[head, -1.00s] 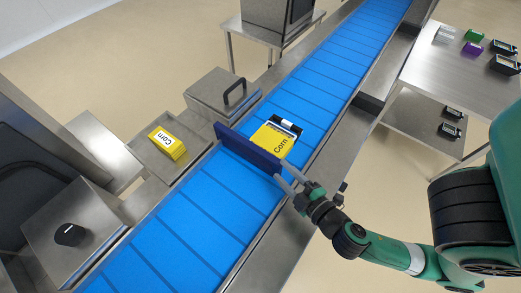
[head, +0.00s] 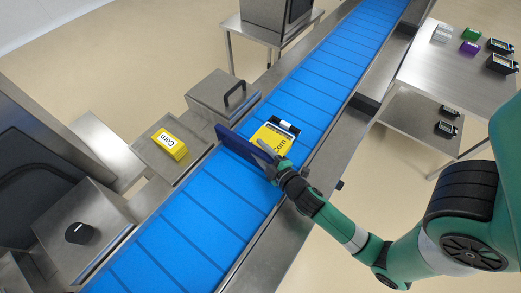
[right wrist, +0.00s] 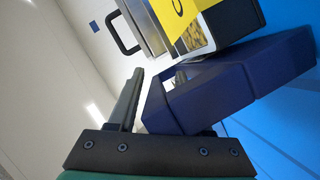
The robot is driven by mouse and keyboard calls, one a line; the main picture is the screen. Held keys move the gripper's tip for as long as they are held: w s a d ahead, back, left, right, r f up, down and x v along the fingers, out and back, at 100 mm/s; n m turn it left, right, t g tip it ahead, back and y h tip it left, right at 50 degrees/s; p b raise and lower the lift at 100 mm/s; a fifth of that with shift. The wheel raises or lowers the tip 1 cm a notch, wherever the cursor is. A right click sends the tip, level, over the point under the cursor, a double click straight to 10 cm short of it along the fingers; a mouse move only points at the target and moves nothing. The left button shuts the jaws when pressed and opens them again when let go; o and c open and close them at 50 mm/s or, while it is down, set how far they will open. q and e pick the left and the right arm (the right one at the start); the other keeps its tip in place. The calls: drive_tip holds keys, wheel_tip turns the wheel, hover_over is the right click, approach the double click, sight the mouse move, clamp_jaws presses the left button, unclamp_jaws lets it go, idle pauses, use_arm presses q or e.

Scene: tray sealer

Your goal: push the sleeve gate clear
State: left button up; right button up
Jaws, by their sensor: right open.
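The sleeve gate (head: 240,145) is a dark blue bar standing across the blue conveyor in the head view. It shows large in the right wrist view (right wrist: 215,95). My right gripper (head: 267,158) is open at the gate's right end, over the belt, and its fingers overlap the gate there. In the right wrist view one finger stands left of the gate and the other is mostly hidden by it; contact is unclear. A dark tray with a yellow Corn sleeve (head: 275,137) lies on the belt just beyond the gate and also shows in the wrist view (right wrist: 185,25). My left gripper is out of view.
A yellow Corn pack (head: 170,145) lies on a metal side shelf. A metal box with a black handle (head: 222,95) stands left of the belt. A metal table (head: 455,75) at right holds several small packs. The belt in front of the gate is clear.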

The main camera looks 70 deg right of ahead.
clamp_jaws()
idle(1.3)
